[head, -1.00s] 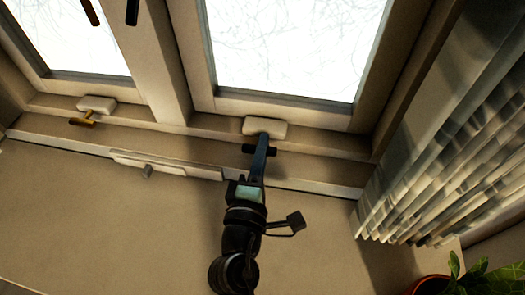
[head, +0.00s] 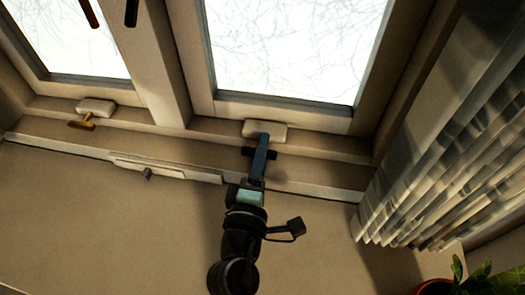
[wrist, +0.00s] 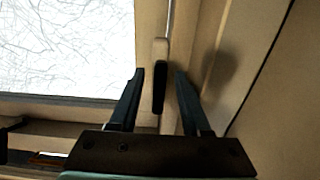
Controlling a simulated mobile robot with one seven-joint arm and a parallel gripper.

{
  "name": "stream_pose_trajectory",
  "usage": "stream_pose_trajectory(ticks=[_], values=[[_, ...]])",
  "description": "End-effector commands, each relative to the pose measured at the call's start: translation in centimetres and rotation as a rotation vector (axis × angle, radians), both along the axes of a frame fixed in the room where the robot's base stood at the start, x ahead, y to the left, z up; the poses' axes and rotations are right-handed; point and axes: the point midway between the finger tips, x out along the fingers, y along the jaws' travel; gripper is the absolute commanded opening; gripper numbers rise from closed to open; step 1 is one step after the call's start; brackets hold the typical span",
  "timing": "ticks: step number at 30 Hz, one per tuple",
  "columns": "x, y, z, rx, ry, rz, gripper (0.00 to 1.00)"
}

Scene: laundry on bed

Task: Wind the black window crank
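The black crank (head: 272,154) sits under a pale housing (head: 265,129) at the foot of the right window. In the wrist view its dark handle (wrist: 159,90) hangs from the pale housing (wrist: 160,50) between my fingers. My gripper (head: 264,138) reaches over the crank in the head view and partly covers it. In the wrist view my gripper (wrist: 159,73) is open, one finger on each side of the handle, with a gap visible on both sides. I cannot tell from the pictures how deep the handle sits between the fingers.
A brown-gold crank (head: 82,124) is under the left window. A pale bar with a small knob (head: 147,173) lies along the sill. A patterned curtain (head: 440,160) hangs at the right, above a potted plant (head: 475,280). Two handles hang at the top left.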

Motion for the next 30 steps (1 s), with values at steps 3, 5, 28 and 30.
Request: stream_pose_trajectory(ticks=[3, 5, 28, 30], values=[[0.0, 0.0, 0.0, -0.001, -0.001, 0.0, 0.47], [0.0, 0.0, 0.0, -0.001, -0.001, 0.0, 0.47], [-11.2, 2.2, -0.3, 0.0, 0.002, 0.0, 0.47], [-11.9, 2.4, -0.3, -0.001, 0.002, 0.001, 0.47]])
